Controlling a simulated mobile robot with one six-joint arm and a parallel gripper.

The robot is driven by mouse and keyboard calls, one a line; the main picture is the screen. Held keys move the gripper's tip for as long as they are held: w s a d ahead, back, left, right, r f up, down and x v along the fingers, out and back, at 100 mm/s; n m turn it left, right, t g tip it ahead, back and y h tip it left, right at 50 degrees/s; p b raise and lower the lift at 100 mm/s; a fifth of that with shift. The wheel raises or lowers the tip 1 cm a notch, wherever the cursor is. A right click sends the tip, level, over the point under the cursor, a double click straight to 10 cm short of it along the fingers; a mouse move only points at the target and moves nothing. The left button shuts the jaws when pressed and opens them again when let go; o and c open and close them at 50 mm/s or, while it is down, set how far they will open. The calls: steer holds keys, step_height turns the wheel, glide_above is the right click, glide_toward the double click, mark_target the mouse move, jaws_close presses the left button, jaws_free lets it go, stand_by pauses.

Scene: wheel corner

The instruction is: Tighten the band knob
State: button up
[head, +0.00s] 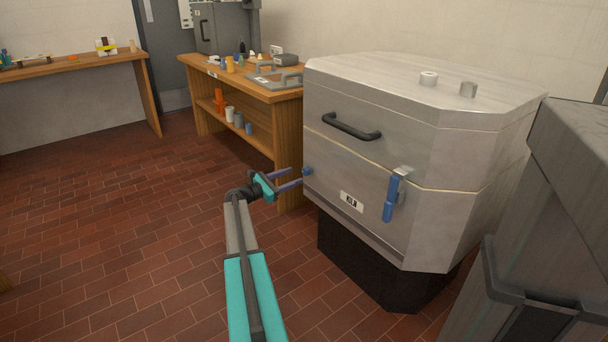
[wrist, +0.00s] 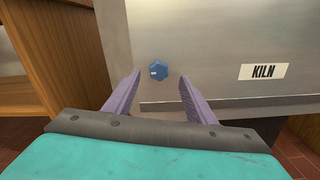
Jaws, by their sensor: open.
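The band knob, a small blue faceted knob (wrist: 158,71), sits on the kiln's lower metal front, left of the KILN label. In the head view the knob (head: 307,171) shows at the left edge of the kiln's front. My gripper (head: 296,177) is open, its two purple fingers pointing at the knob. In the wrist view the fingers of my gripper (wrist: 160,78) stand to the left and right of the knob, apart from it. A gap shows between the fingers and the knob, and nothing is held.
The kiln (head: 400,150) has a black handle (head: 350,128) and a blue latch lever (head: 391,198). A wooden workbench (head: 250,90) with tools stands close behind my gripper. A dark grey cabinet (head: 550,230) stands at right. The tiled floor at left is clear.

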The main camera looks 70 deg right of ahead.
mark_target(304, 172)
steer(key=shift+b+x, duration=0.7)
steer(key=shift+x, duration=2.4)
